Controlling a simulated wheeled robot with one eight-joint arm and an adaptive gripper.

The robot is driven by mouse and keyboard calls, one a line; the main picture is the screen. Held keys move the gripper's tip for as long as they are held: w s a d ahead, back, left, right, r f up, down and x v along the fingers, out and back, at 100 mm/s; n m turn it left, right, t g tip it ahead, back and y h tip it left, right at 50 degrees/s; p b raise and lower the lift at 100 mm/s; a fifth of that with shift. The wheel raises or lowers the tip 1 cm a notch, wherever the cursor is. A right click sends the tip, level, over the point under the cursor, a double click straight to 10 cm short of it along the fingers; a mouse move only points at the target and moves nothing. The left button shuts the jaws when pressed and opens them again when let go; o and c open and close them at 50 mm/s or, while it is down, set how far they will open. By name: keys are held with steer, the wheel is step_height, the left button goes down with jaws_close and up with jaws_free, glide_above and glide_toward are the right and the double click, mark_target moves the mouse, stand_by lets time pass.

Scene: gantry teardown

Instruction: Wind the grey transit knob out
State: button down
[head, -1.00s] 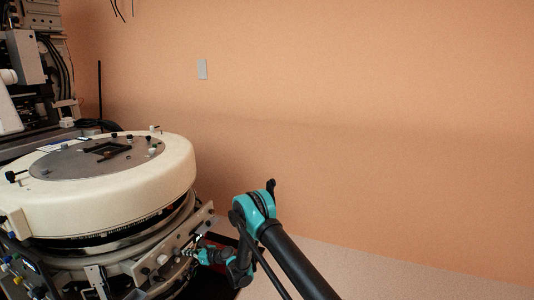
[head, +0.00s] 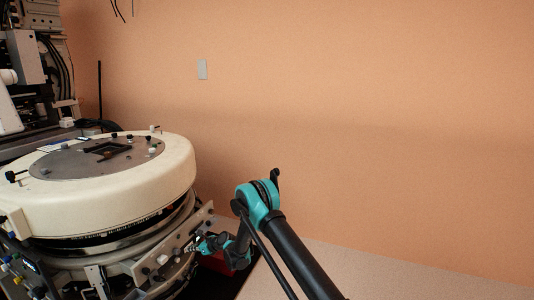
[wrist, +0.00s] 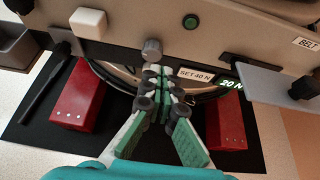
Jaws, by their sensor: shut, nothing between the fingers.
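A round grey knob (wrist: 152,50) sits on the lower edge of the pale panel in the wrist view; it appears to be the transit knob. My gripper (wrist: 163,76) is just below it in the picture, with its green-padded fingers closed together and nothing between them. The fingertips look close to the knob but not around it; whether they touch it I cannot tell. In the head view my gripper (head: 191,247) is at the panel (head: 172,254) under the cream ring, too small there to show the knob clearly.
The cream ring (head: 110,190) stands above the panel. In the wrist view, red blocks (wrist: 78,95) (wrist: 226,122) flank my fingers. A white block (wrist: 88,22), a green button (wrist: 190,22) and a grey plate (wrist: 246,82) are near the knob. Floor on the right is clear.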

steer(key=shift+w+a, duration=0.4)
steer(key=shift+a, duration=0.5)
steer(key=shift+w+a, duration=0.35)
steer(key=shift+a, duration=0.55)
steer(key=shift+w+a, duration=0.4)
steer(key=shift+a, duration=0.5)
steer(key=shift+s+f, duration=0.2)
steer(key=shift+f, duration=0.05)
steer(key=shift+s+a, duration=0.3)
steer(key=shift+s, duration=0.25)
steer(key=shift+s+a, duration=0.1)
steer(key=shift+s, duration=0.2)
steer(key=shift+s+a, duration=0.1)
steer(key=shift+s, duration=0.1)
steer(key=shift+r, duration=0.1)
steer(key=shift+s+r, duration=0.1)
steer(key=shift+r, duration=0.1)
steer(key=d, duration=0.1)
steer(key=s+d, duration=0.1)
steer(key=d, duration=0.1)
steer(key=s+d, duration=0.1)
steer(key=d, duration=0.1)
steer(key=shift+s+d, duration=0.15)
steer(key=shift+d, duration=0.05)
